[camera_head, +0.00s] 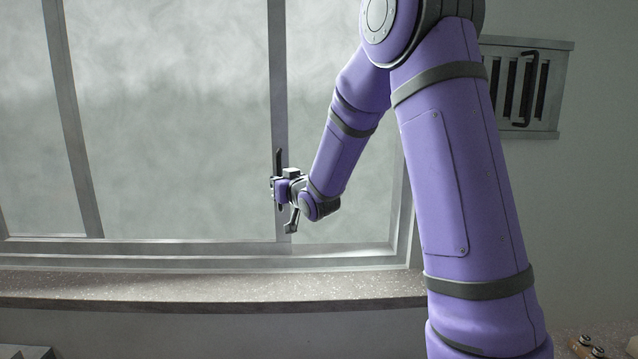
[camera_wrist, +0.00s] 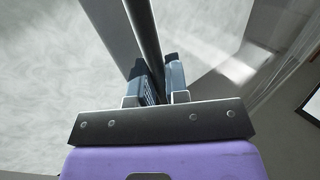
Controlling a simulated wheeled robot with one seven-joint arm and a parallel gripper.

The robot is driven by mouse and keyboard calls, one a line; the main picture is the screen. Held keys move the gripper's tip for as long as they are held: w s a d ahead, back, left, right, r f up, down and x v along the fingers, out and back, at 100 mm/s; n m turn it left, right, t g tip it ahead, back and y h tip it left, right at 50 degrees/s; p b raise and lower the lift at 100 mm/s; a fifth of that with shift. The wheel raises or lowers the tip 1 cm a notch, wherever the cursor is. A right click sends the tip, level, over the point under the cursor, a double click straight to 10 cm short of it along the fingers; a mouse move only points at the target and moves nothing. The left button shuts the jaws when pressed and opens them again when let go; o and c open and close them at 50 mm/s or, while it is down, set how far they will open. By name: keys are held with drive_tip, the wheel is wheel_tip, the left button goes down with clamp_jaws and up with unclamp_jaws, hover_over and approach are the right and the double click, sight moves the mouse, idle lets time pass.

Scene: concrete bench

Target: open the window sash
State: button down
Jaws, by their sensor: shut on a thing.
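The window sash has a grey upright stile (camera_head: 278,80) in the middle of the head view, with cloudy panes on both sides. A dark upright handle (camera_head: 279,158) is mounted on the stile. My gripper (camera_head: 279,190) is shut on the lower part of this handle; its fingers partly hide it. In the wrist view the dark handle bar (camera_wrist: 146,35) runs between the two fingers of my gripper (camera_wrist: 159,82), with the grey stile behind it to the left. The head view does not show clearly whether the sash stands ajar.
A speckled sill (camera_head: 200,288) runs below the window frame. A slatted vent (camera_head: 565,90) with a dark handle is on the wall at right, behind my arm. Small brown and metal items (camera_head: 590,348) lie at bottom right. The sill is clear.

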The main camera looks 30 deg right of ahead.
approach(145, 180)
drive_tip(key=w, duration=0.4)
drive_tip(key=shift+w+a, duration=0.1)
drive_tip(key=shift+w, duration=0.2)
drive_tip(key=c, duration=1.1)
unclamp_jaws()
drive_tip(key=shift+c, duration=0.2)
drive_tip(key=s, duration=1)
drive_tip(key=shift+s+d, duration=0.25)
drive_tip(key=shift+s, duration=0.15)
